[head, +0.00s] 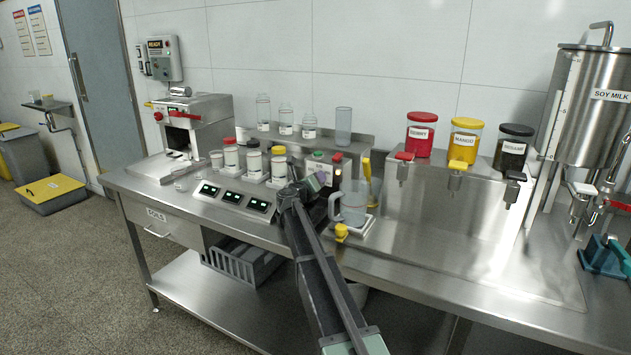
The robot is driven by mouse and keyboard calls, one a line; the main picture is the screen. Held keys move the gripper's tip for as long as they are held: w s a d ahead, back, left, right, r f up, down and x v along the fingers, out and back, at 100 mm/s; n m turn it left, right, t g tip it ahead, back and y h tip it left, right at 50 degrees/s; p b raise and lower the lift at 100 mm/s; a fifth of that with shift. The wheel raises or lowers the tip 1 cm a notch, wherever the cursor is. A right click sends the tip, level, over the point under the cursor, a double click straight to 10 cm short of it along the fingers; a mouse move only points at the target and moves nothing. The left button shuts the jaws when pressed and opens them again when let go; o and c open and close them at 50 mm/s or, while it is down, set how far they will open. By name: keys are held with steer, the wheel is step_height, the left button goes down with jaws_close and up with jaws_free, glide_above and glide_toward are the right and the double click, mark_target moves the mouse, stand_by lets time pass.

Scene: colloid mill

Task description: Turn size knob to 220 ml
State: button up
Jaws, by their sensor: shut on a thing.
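My gripper (331,203) is at the counter's middle, at the end of my dark arm, close to the left side of a clear jug (354,207). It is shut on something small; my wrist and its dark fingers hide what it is. No size knob or 220 ml mark can be read from here. A small yellow part (341,232) shows just below the gripper, at the front of the jug's pale base; whether the gripper touches it cannot be told.
Left of my arm are labelled jars (253,163) and several small lit displays (231,197). To the right stand red (420,138), yellow (465,141) and dark (511,151) dispensers with taps, and a steel soy milk tank (590,105). The front right counter (450,270) is clear.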

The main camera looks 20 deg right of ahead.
steer(key=shift+n, duration=2.2)
steer(key=o, duration=0.9)
steer(key=v, duration=0.7)
steer(key=shift+s+a, duration=0.25)
